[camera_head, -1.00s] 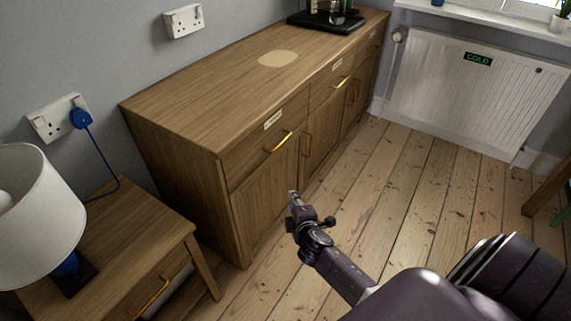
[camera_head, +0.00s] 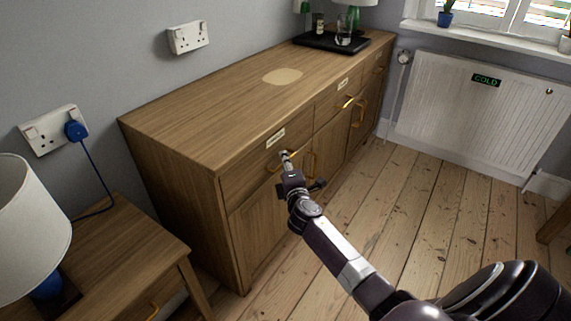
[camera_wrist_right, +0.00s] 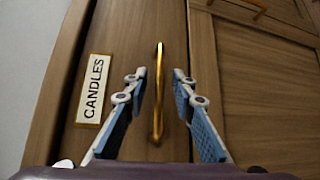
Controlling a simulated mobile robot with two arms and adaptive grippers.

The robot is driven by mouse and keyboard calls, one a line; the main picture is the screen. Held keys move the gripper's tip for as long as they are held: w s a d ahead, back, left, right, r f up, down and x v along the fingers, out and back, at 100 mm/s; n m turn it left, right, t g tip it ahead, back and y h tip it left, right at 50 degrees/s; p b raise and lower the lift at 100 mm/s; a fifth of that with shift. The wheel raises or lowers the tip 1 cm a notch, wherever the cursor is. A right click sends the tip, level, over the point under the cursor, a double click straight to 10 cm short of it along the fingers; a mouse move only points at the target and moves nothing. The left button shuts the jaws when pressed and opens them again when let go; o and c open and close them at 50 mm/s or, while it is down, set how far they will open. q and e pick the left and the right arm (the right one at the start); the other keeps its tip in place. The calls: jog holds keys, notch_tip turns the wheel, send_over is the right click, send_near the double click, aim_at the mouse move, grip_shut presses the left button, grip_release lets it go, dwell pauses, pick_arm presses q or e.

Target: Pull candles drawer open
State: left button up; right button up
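The candles drawer (camera_head: 246,175) is the nearest top drawer of the wooden sideboard, and it is closed. Its label (camera_wrist_right: 93,88) reads "CANDLES" in the right wrist view. Its gold bar handle (camera_wrist_right: 158,95) lies between the two fingers of my right gripper (camera_wrist_right: 158,85), with a gap on each side. The gripper is open and holds nothing. In the head view my right gripper (camera_head: 286,160) is at the drawer front and covers part of the handle. My left gripper is not in view.
Other drawers and cupboard doors with gold handles (camera_head: 355,102) continue along the sideboard. A black tray (camera_head: 318,42) with glassware stands on its far end. A bedside table (camera_head: 120,255) with a lamp is at the left. Floorboards (camera_head: 400,220) are clear toward the radiator (camera_head: 470,105).

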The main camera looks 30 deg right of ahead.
grip_shut()
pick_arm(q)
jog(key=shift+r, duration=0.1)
pick_arm(e)
jog(key=shift+d, duration=0.1)
dwell(0.4)
